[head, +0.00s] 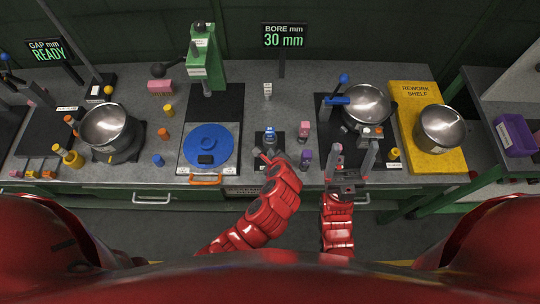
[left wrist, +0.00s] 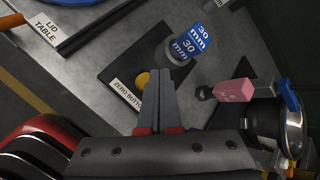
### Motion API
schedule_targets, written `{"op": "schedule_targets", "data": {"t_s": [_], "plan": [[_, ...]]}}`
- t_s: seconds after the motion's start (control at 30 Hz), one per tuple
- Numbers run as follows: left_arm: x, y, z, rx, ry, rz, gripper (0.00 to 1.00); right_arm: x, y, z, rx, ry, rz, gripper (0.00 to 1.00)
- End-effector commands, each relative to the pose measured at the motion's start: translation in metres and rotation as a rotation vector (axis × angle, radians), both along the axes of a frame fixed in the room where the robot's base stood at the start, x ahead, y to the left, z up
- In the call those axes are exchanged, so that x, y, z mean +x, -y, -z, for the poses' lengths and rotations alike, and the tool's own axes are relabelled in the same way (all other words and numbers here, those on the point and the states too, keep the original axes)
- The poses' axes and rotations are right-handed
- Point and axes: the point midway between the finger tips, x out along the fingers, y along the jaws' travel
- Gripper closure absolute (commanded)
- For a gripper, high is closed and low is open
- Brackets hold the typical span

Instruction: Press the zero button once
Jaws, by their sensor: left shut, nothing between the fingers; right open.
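The zero button is a small round yellow cap (left wrist: 143,78) on a dark plate (left wrist: 133,55) in the left wrist view. A white label reading "ZERO BUTTO…" (left wrist: 126,94) lies beside it, partly cut off by my gripper. My left gripper (left wrist: 161,72) is shut and empty. Its fingertips appear just right of the button; I cannot tell whether they touch it. In the head view my left gripper (head: 264,155) covers the button's area. A grey cylinder with a blue "30 mm" tag (left wrist: 184,47) stands on the same plate. My right gripper (head: 351,158) is open and empty.
A pink block (left wrist: 234,90) and a pot (left wrist: 293,125) lie to the right in the left wrist view. In the head view the blue lid (head: 209,140) is left of my left gripper. The bore display (head: 284,36) reads 30 mm; the gap display (head: 47,50) reads READY.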

Motion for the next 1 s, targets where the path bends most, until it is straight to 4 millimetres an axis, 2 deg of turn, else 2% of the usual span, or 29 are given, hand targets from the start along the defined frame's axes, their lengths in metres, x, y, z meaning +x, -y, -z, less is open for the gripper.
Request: {"op": "schedule_targets", "data": {"t_s": [0.2,0.43,1.0], "plan": [[0.000,0.000,-0.025,-0.001,-0.001,0.001,1.00,0.000,0.000,-0.022,0.000,0.000,0.000,0.26],[0.000,0.000,-0.046,0.001,-0.002,-0.001,1.00,0.000,0.000,-0.038,0.000,0.000,0.000,0.26],[0.000,0.000,-0.046,0.000,0.000,0.000,1.00,0.000,0.000,-0.037,0.000,0.000,0.000,0.26]]}}
